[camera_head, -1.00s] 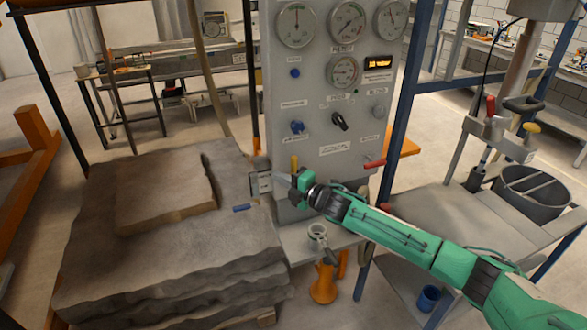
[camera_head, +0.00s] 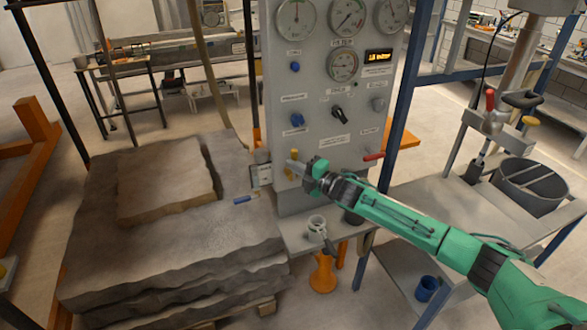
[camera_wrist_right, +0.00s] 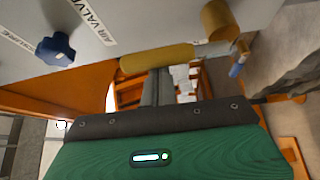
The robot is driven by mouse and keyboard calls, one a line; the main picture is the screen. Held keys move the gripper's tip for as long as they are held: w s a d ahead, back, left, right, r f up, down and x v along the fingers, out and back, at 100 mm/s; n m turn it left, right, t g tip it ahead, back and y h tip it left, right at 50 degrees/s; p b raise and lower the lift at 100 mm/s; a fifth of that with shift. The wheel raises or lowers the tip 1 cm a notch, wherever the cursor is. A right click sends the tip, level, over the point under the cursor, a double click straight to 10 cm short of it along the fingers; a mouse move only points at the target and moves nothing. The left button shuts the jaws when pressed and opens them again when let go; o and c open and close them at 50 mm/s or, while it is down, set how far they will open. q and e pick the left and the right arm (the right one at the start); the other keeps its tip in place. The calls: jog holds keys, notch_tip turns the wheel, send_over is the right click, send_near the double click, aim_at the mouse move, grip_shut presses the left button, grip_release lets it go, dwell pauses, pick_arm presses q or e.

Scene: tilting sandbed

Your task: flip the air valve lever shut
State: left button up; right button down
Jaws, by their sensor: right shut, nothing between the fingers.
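The yellow air valve lever (camera_head: 294,154) is at the lower left of the grey panel (camera_head: 318,75), partly hidden by my right gripper. In the right wrist view the lever (camera_wrist_right: 157,58) is a yellow bar running across the picture, beside a brass-coloured round piece (camera_wrist_right: 218,20). An "AIR VALVE" label (camera_wrist_right: 92,20) is on the panel there. My right gripper (camera_head: 292,164) is shut and empty, its fingertips at the lever. In the wrist view the fingers (camera_wrist_right: 158,85) end right at the bar; I cannot tell whether they touch it. My left gripper is not in view.
Gauges, knobs and a red lever (camera_head: 373,156) are on the panel. Stacked stone slabs (camera_head: 165,185) stand left of it. A small grey cup-shaped fitting (camera_head: 317,224) is below the gripper. A blue knob (camera_wrist_right: 55,48) is near the label. A grey bench (camera_head: 440,210) is at right.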

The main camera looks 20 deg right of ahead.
jog(key=shift+d+f+m+b, duration=0.1)
jog(key=shift+d+m+b, duration=0.15)
jog(key=shift+b, duration=0.2)
jog(key=d+f+m+t+h+b, duration=0.3)
jog(key=m+b, duration=0.5)
jog(key=m, duration=0.4)
jog(key=d+f+m+t+h+b, duration=0.3)
jog(key=d+m+t+h+b, duration=0.2)
jog(key=m, duration=0.7)
jog(key=h+b, duration=0.1)
jog(key=b, duration=0.1)
jog(key=shift+w+f+t+b, duration=0.15)
jog(key=shift+f+t+b, duration=0.15)
jog(key=shift+b, duration=0.1)
jog(key=shift+h, duration=0.3)
